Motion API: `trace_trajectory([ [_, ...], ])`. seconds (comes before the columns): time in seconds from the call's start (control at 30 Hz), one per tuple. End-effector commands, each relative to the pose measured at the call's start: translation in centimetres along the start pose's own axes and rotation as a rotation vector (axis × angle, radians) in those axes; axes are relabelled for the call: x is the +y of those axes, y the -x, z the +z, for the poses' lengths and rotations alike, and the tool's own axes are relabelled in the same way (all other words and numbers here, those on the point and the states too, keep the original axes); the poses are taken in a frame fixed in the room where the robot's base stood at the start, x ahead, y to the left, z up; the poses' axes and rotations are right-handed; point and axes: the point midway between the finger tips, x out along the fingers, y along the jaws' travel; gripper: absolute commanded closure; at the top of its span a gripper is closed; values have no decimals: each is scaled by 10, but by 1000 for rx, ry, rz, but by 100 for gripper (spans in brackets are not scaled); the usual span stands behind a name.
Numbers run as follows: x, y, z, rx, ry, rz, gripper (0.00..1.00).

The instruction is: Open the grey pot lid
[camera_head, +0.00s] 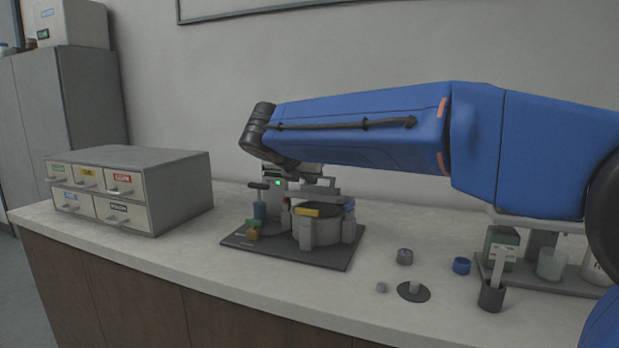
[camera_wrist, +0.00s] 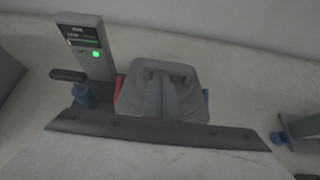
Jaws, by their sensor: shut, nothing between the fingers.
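The grey pot (camera_head: 318,231) stands on the dark base plate (camera_head: 338,258) of the press in the middle of the counter. A yellow piece (camera_head: 306,212) shows at its front upper rim and a blue one at its right. Its lid is mostly hidden under my gripper, so I cannot tell its exact pose. My gripper (camera_head: 322,193) is shut and empty, just above the pot's top; contact cannot be told. In the wrist view my gripper (camera_wrist: 163,108) covers the pot, with red and blue bits showing at its sides.
A control post with a green light (camera_wrist: 95,54) and a black-handled lever (camera_wrist: 68,75) stand left of the pot. A drawer box (camera_head: 130,188) is further left. Small cups, including a blue ring (camera_head: 461,266), stand at right.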

Motion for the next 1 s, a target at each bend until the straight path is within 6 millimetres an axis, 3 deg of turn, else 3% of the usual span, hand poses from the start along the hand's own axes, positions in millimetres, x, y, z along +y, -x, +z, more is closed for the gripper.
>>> trace_trajectory([
  [0.03, -2, -7, -6, 8, 6, -13, 100],
  [0.63, -2, -3, -5, 8, 6, -13, 100],
  [0.77, -1, 13, -4, 6, 5, -11, 100],
  [1.0, 0, 63, -2, 1, 2, -1, 100],
])
